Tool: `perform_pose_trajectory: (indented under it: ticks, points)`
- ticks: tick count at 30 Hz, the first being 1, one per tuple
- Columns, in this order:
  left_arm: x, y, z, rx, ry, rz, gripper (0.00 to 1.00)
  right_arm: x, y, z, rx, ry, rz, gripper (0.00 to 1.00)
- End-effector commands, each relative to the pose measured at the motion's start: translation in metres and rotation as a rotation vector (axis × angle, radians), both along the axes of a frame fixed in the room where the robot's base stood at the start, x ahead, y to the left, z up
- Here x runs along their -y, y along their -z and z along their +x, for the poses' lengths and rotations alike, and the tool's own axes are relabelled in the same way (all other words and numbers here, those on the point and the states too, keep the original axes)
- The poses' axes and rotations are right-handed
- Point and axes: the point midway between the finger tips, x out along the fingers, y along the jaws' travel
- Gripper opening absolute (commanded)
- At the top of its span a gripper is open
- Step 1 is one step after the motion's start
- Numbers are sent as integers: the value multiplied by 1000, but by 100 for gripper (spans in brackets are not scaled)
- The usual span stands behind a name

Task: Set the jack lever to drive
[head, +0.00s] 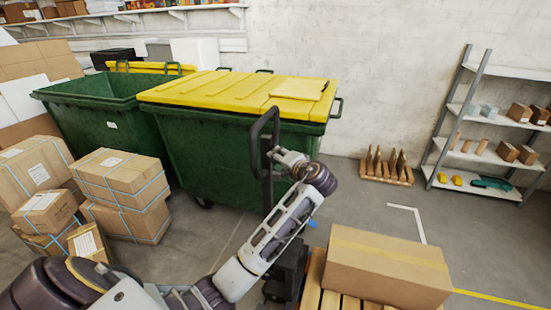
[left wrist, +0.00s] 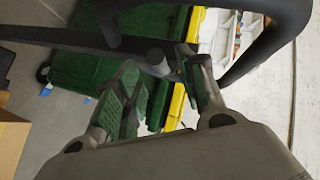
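The black loop handle (head: 254,145) of the pallet jack stands upright in front of the green bins in the head view. It also spans the top of the left wrist view (left wrist: 265,52). A short grey stub (left wrist: 156,58), apparently the jack lever, shows inside the loop beside the dark shaft. My left gripper (head: 275,155) is at the handle; in the left wrist view its two fingers (left wrist: 157,68) are apart, with the stub between or just beyond their tips. I cannot tell whether they touch it. My right gripper is not in view.
A cardboard box (head: 388,265) sits on a wooden pallet (head: 313,283) at lower right. Green bins, one with a yellow lid (head: 235,90), stand behind the handle. Strapped cartons (head: 122,180) are stacked at left. A grey shelf (head: 455,108) stands at right, with open floor before it.

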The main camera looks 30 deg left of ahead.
Motion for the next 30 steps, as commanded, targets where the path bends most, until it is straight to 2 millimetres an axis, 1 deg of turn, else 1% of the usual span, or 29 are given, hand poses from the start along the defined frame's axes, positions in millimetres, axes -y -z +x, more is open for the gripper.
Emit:
perform_pose_trajectory:
  ticks: [1, 7, 12, 15, 21, 30]
  points:
    - [8, -2, -3, 1, 3, -2, 40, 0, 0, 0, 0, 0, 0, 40]
    - [32, -11, -18, 1, 3, -3, 40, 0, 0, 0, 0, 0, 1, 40]
    - [49, -17, -29, 0, 2, -1, 40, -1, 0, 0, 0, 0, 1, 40]
    - [55, -19, -33, 0, 2, -2, 40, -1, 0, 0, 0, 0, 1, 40]
    - [60, -21, -36, 0, 1, 1, 40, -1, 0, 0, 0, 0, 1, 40]
    - [60, -21, -36, 0, 1, 0, 40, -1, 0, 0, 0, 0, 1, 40]
